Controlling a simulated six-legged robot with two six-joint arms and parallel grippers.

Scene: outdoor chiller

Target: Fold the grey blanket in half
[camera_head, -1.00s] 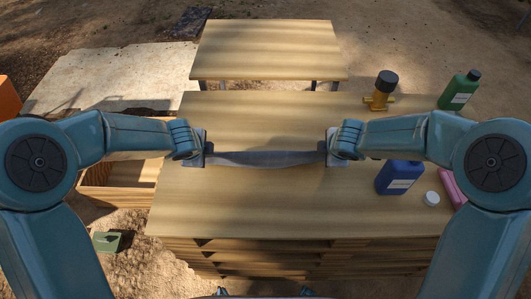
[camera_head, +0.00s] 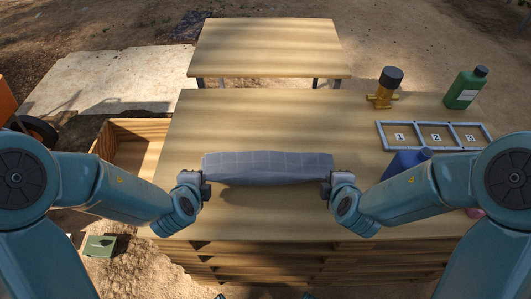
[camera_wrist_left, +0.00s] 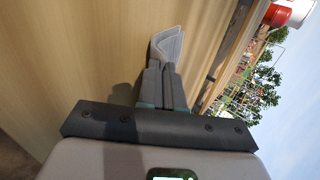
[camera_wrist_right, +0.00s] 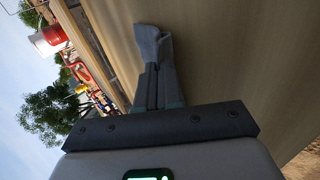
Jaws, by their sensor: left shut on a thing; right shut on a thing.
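The grey blanket (camera_head: 267,168) is stretched between my two grippers over the near wooden table in the head view. It shows as a wide band with a faint grid, and its lower edge sags a little. My left gripper (camera_head: 203,189) is shut on its left end, and my right gripper (camera_head: 328,187) is shut on its right end. A small piece of blanket (camera_wrist_left: 168,46) sticks out past the shut fingers in the left wrist view. The right wrist view shows the other end of the blanket (camera_wrist_right: 150,42) between the fingers. I cannot tell whether the blanket touches the table.
The wooden table (camera_head: 250,115) is clear behind the blanket. On its right are a brass valve with a black cap (camera_head: 386,88), a green bottle (camera_head: 465,88), a numbered frame (camera_head: 432,124) and a blue container (camera_head: 405,160), partly hidden by my right arm. An open wooden crate (camera_head: 140,130) stands left.

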